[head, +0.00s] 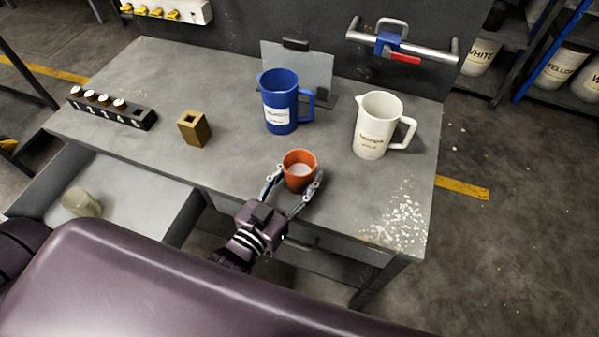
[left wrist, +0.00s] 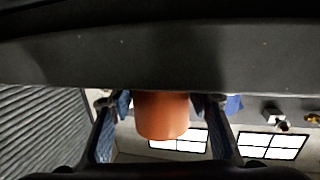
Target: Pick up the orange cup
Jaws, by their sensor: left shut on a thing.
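The orange cup (head: 299,171) is upright near the front edge of the grey workbench, with pale contents showing inside. My left gripper (head: 294,186) has its fingers around the cup's sides and is shut on it. In the left wrist view the cup (left wrist: 162,115) sits between the two fingers (left wrist: 162,108). Whether the cup's base touches the bench is hard to tell. My right gripper is not in view.
A blue pitcher (head: 280,103) stands behind the cup, a white pitcher (head: 371,128) to its right. A brass block (head: 194,128) and a black rack (head: 112,108) are at left. An open drawer (head: 150,205) holds a jar (head: 82,202).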

